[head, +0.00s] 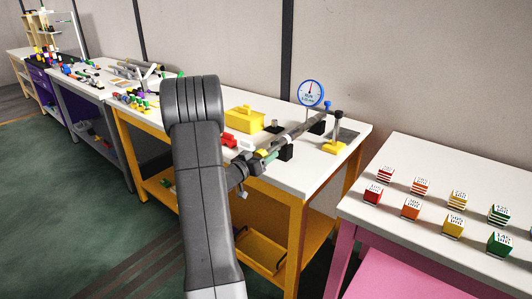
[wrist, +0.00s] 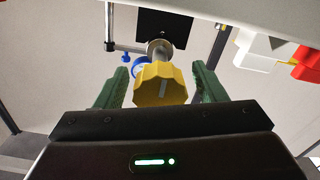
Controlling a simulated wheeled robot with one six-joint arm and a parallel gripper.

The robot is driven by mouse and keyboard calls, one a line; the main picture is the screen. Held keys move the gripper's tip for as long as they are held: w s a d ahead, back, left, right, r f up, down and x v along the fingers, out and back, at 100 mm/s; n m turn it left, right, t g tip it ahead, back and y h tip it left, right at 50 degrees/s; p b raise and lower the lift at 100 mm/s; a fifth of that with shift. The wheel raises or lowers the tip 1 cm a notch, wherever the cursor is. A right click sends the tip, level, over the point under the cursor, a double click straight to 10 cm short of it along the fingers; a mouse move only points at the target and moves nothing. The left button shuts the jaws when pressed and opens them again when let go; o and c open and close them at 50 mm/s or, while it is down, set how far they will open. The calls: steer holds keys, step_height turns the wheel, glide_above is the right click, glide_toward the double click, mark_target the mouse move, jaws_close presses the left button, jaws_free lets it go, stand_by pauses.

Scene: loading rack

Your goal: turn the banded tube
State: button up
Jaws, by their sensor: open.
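The tube (head: 298,132) lies level along the table, its grey length carried by dark blocks. Its bands are too small to make out. In the wrist view a faceted yellow knob (wrist: 160,84) with a pale mark faces me, with a short metal shaft (wrist: 160,50) behind it. My gripper (wrist: 161,72) is open, with one green finger on each side of the knob. A gap shows at both sides. In the head view my gripper (head: 266,158) is at the near end of the tube, and my arm hides part of the table.
A round blue-rimmed gauge (head: 311,93) stands behind the tube. A yellow box (head: 245,119) and a red piece (head: 229,141) sit to the left of it. A yellow-based stand (head: 334,147) is at the far right end. Several labelled cubes (head: 411,208) stand on the right-hand table.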

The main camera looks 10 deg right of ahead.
steer(key=shift+x, duration=0.95)
steer(key=shift+c, duration=0.2)
steer(key=c, duration=0.9)
steer(key=shift+c, duration=0.2)
steer(key=shift+r+n+p, duration=0.1)
steer(key=shift+n+p, duration=0.2)
steer(key=shift+p, duration=0.15)
